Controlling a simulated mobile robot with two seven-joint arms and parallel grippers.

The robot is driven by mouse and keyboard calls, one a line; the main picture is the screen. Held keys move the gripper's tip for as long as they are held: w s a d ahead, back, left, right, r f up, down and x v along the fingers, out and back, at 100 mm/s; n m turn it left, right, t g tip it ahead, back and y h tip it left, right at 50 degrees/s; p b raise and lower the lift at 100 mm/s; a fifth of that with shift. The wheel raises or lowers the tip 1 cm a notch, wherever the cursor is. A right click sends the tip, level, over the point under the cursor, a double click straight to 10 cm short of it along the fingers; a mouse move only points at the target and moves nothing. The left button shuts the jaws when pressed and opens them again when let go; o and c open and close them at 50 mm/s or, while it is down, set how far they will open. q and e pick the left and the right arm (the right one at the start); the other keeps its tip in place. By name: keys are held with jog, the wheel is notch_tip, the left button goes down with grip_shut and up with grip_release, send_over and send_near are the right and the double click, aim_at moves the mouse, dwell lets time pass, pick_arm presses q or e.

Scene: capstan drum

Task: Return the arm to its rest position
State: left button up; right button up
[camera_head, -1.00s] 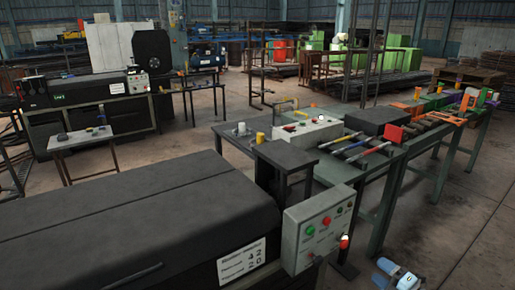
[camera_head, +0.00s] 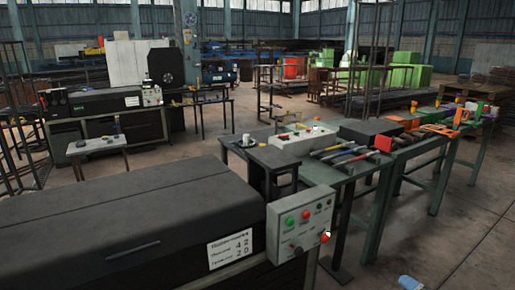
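A small blue and white piece of my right arm (camera_head: 410,283) shows at the bottom edge of the head view, right of the middle. Its fingers are cut off below the frame, so I cannot see what the gripper does. My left arm and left gripper are not in view. The capstan drum cannot be picked out for certain; a dark round disc (camera_head: 160,66) stands at the back machine.
A long black machine cover (camera_head: 120,225) fills the lower left. A grey control box (camera_head: 300,226) with coloured buttons stands at its right end. Behind is a tool-laden workbench (camera_head: 345,168). A small table (camera_head: 97,146) stands left. Open floor (camera_head: 440,240) lies at the right.

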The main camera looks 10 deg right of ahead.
jog(key=s+a+f+m+g+h, duration=0.1)
jog(key=s+a+m+g+h, duration=0.35)
jog(key=s+a+m, duration=1.5)
jog(key=s+a+r+y, duration=0.2)
jog(key=s+a, duration=0.1)
jog(key=a, duration=1.1)
pick_arm(q)
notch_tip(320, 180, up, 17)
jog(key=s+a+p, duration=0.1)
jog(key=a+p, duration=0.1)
jog(key=p, duration=2.4)
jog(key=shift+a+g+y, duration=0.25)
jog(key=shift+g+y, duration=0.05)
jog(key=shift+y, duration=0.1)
pick_arm(e)
notch_tip(320, 180, up, 17)
jog(key=s+d+h, duration=0.1)
jog(key=shift+s+d+g, duration=0.3)
jog(key=shift+s+g, duration=0.05)
jog(key=shift+g, duration=0.1)
jog(key=shift+m, duration=0.25)
